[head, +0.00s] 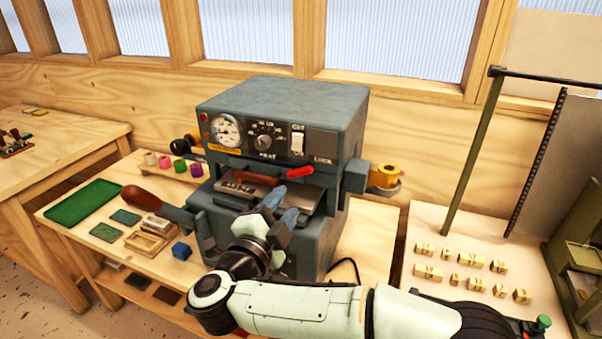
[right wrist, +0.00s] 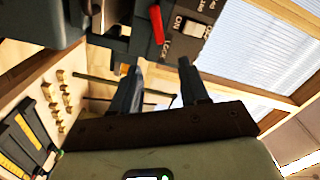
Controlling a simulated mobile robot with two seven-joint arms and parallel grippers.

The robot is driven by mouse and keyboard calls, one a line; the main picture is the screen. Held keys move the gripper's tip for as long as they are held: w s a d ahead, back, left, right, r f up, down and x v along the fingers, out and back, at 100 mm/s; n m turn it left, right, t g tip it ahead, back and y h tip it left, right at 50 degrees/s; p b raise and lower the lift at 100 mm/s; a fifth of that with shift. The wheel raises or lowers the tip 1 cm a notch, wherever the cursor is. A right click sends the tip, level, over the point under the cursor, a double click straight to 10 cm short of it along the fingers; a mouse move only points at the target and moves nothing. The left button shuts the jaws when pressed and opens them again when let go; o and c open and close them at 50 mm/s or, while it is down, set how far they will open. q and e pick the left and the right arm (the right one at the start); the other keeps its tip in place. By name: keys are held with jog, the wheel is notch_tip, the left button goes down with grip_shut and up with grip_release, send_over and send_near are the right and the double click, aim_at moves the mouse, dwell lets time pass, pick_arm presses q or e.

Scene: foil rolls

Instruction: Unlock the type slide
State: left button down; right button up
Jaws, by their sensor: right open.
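The grey hot-stamping machine (head: 285,105) stands on the wooden bench. Its front has a gauge, a heat dial, a white switch and a LOCK label. A red lever (head: 300,171) sticks out just under the LOCK label; it also shows in the right wrist view (right wrist: 157,25). The type slide (head: 312,198), with a brown handle (head: 258,180), sits in the slot below the lever. My right gripper (head: 281,206) is open and empty in front of the slide, below the red lever. In the right wrist view its fingers (right wrist: 162,85) are apart. My left gripper is out of view.
A wooden-handled lever (head: 150,202) juts left from the machine. A gold roll (head: 384,176) sits on the machine's right side. Several brass type blocks (head: 450,258) lie on the right table.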

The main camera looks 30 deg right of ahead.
aim_at(306, 172)
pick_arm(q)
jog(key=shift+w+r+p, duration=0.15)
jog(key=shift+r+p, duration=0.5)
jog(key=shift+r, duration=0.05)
pick_arm(e)
jog(key=x, duration=1.1)
jog(key=shift+w+d+f, duration=0.1)
jog(key=shift+w+d, duration=0.05)
jog(key=shift+w, duration=0.05)
